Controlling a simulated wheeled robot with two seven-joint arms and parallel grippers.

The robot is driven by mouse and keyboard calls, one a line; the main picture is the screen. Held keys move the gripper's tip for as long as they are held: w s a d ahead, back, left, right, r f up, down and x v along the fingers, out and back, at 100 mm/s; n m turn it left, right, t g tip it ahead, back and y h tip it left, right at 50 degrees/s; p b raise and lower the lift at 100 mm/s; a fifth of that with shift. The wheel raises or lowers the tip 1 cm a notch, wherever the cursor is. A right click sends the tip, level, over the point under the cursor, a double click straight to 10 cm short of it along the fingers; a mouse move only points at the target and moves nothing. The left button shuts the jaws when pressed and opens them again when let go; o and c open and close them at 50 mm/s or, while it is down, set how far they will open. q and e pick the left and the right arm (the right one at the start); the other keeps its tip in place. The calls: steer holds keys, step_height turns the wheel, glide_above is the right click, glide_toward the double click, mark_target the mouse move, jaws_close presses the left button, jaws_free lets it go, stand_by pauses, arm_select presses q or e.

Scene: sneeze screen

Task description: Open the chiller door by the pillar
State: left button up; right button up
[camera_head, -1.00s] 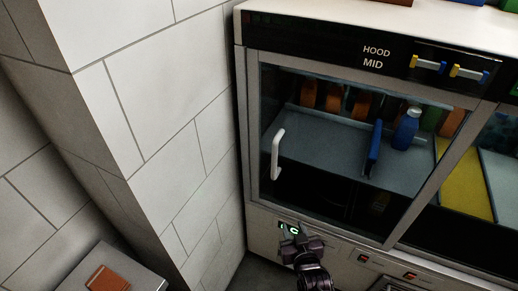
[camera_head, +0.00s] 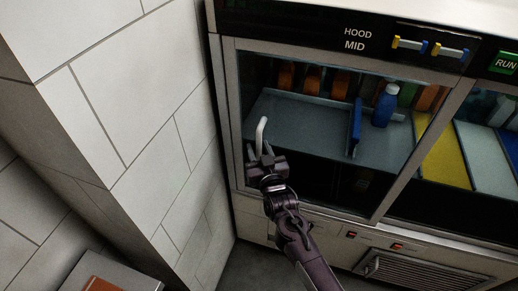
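The chiller door (camera_head: 300,185) by the pillar is a glass pane in a grey metal frame and stands shut. Its white upright handle (camera_head: 262,130) is at the door's left side. My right gripper (camera_head: 260,152) is at the lower part of the handle, with its fingers apart on either side of it. The gripper hides the handle's lower end, and I cannot tell whether the fingers touch it. My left gripper is not in view.
A pale tiled pillar (camera_head: 130,100) stands close on the left. Behind the glass are a blue bottle (camera_head: 385,106), a blue upright panel (camera_head: 355,128) and orange items. A vent grille (camera_head: 420,272) is low right. A grey box (camera_head: 110,272) is at lower left.

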steer(key=shift+c, duration=0.3)
jaws_close()
steer(key=shift+d, duration=0.1)
steer(key=shift+d, duration=0.25)
steer(key=s+d+p, duration=0.2)
steer(key=s+d, duration=0.3)
steer(key=d, duration=1)
steer(key=s+d+p, duration=0.2)
steer(key=s+d, duration=0.2)
steer(key=d, duration=1.1)
steer(key=s+d+p, duration=0.2)
steer(key=s+d, duration=0.3)
steer(key=d, duration=0.9)
steer(key=shift+s+d, duration=0.35)
steer(key=shift+d, duration=0.05)
